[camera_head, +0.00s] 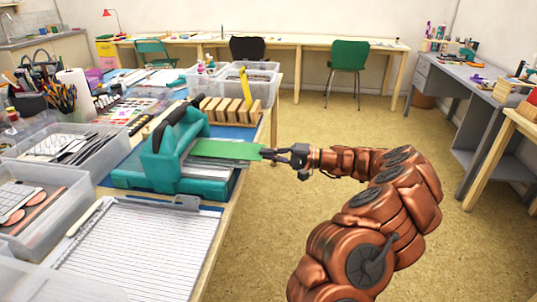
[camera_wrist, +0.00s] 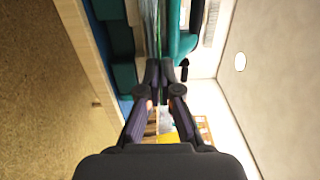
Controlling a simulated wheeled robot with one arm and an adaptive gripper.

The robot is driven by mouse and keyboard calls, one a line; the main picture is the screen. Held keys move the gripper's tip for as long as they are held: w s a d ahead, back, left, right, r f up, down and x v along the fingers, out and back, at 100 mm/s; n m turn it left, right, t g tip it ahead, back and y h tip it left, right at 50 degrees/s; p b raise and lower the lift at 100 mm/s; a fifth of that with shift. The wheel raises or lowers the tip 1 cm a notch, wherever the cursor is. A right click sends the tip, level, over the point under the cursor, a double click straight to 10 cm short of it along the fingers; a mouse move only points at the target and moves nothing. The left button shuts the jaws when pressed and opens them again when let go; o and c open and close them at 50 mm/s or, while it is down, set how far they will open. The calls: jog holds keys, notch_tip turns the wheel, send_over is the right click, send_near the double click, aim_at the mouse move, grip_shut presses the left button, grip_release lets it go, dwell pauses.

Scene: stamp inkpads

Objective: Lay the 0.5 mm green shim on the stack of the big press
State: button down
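The big press (camera_head: 160,165) is teal and stands near the right edge of the left-hand table. A flat green shim (camera_head: 226,150) reaches from my gripper (camera_head: 270,155) leftward into the opening of the press. My gripper is shut on the shim's right end, at the press's right side. Pale flat layers of the stack (camera_head: 212,172) show below the shim. I cannot tell whether the shim touches them, and its thickness mark is not readable. In the wrist view, my fingers (camera_wrist: 164,75) are close together and the shim shows only as a thin edge-on strip.
A wooden rack (camera_head: 228,108) stands behind the press, with clear bins (camera_head: 250,75) beyond it. A lined clipboard (camera_head: 135,250) lies in front. Clear trays of strips (camera_head: 75,145) fill the left. Open floor (camera_head: 300,120) lies right of the table.

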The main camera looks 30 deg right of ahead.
jog(key=shift+f+b, duration=0.35)
jog(key=shift+f, duration=0.05)
dwell(0.4)
jog(key=c, duration=1.2)
grip_release()
jog(key=shift+c, duration=0.2)
jog(key=shift+d, duration=0.1)
jog(key=shift+v, duration=2.5)
jog(key=shift+r, duration=0.1)
jog(key=v, duration=1.2)
